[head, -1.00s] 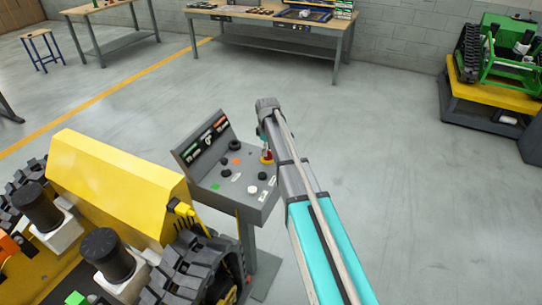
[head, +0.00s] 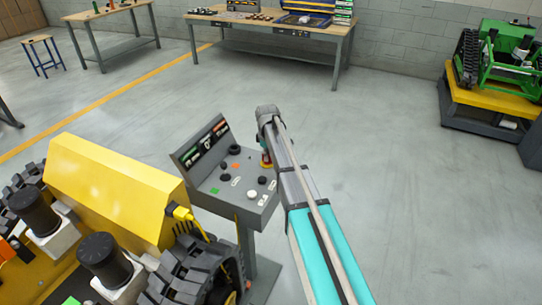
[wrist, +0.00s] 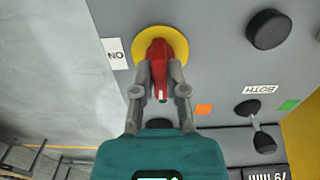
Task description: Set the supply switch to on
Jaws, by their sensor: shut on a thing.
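The supply switch (wrist: 158,52) is a red handle on a round yellow plate (wrist: 183,42), on the grey face of the control console. The handle points down in the wrist view, toward my gripper, with a white mark near its tip. A white "ON" label (wrist: 117,54) sits left of the plate; the handle does not point at it. My gripper (wrist: 160,72) is shut on the red handle, one finger on each side. My gripper is hidden there.
The console (head: 222,192) has several other knobs, coloured labels and a sloped display panel (head: 203,143). A yellow tracked carrier (head: 115,185) stands close on its left. A green carrier (head: 505,50) is far right. Open floor lies right of my arm.

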